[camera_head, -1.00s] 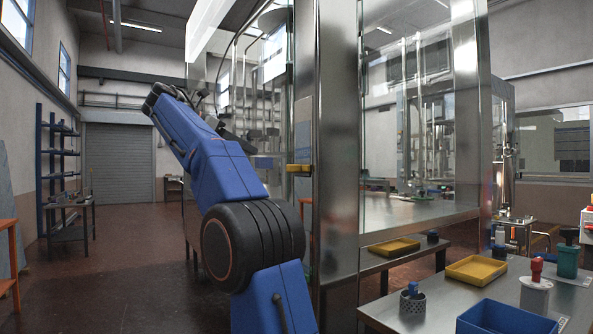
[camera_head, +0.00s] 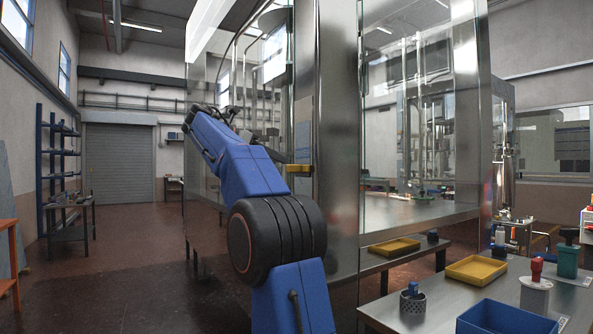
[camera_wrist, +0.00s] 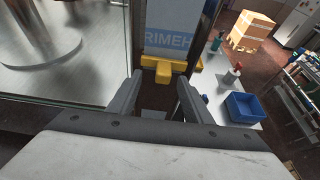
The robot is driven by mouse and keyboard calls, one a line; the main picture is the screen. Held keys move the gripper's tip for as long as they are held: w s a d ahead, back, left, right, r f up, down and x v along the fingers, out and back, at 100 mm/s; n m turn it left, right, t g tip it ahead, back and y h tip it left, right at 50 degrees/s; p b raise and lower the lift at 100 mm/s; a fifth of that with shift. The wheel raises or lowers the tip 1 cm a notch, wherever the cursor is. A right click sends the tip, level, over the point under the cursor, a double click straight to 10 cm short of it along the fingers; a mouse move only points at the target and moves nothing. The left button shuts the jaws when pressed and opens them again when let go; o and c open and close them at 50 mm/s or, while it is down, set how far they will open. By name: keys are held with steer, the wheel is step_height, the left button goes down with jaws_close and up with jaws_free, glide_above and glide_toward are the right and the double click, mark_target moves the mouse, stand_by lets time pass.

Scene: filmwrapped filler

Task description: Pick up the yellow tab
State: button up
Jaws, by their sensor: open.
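My gripper is open and empty, with a finger on each side. In the head view the yellow piece (camera_head: 299,170) shows on the steel post, just right of my blue arm. The gripper itself is mostly hidden behind the arm there.
A tall steel and glass enclosure (camera_head: 338,120) stands beside the arm. A steel table (camera_head: 430,307) at the lower right holds a blue bin (camera_head: 505,322), a yellow tray (camera_head: 476,268) and stamps. Open floor (camera_head: 130,250) lies to the left.

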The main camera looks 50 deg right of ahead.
mark_target(290, 167)
steer(key=shift+s+x, duration=0.2)
steer(key=shift+x, duration=1.35)
steer(key=shift+s+x, duration=0.15)
steer(key=shift+x, duration=1.4)
steer(key=shift+a+f, duration=0.1)
steer(key=shift+c, duration=0.3)
jaws_close()
